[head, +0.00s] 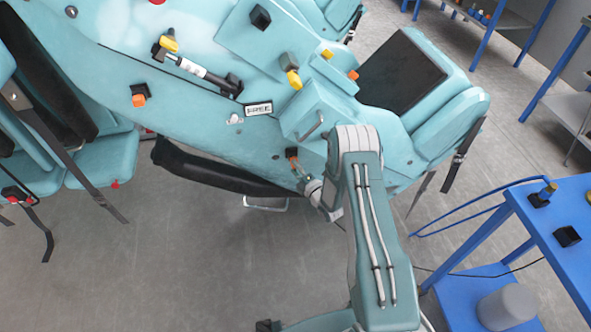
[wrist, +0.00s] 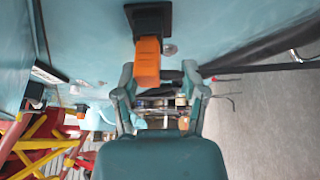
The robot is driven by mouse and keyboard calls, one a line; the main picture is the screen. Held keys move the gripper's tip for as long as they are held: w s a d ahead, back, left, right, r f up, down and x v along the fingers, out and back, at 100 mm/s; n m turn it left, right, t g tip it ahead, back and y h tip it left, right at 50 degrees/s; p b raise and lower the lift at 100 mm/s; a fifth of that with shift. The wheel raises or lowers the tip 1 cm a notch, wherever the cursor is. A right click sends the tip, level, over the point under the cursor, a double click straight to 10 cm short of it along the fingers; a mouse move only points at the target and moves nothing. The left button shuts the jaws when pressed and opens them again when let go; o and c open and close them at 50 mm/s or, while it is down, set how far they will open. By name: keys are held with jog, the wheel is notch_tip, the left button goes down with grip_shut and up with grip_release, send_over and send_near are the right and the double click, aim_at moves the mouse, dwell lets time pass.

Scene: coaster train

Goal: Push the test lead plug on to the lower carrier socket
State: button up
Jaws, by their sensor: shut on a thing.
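An orange plug (wrist: 147,62) is between the fingers of my gripper (wrist: 160,75) in the wrist view, and my gripper is shut on it. Its far end meets a square black socket (wrist: 150,18) on the teal carrier panel. I cannot tell how deeply it sits there. My arm partly hides this spot. A thin dark lead (head: 480,274) runs between my arm and the blue cart.
A blue cart (head: 552,215) with black and yellow parts stands at the right. More fittings, an orange one (head: 139,99) and a yellow one (head: 293,79), stick out of the carrier. A black pad (head: 215,170) runs under its edge. The grey floor below is clear.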

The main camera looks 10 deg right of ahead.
jog(key=shift+w, duration=0.25)
jog(key=o, duration=1.2)
jog(key=shift+s, duration=0.1)
jog(key=v, duration=1.1)
jog(key=shift+s+d, duration=0.2)
jog(key=shift+s, duration=0.15)
jog(key=shift+s+f, duration=0.1)
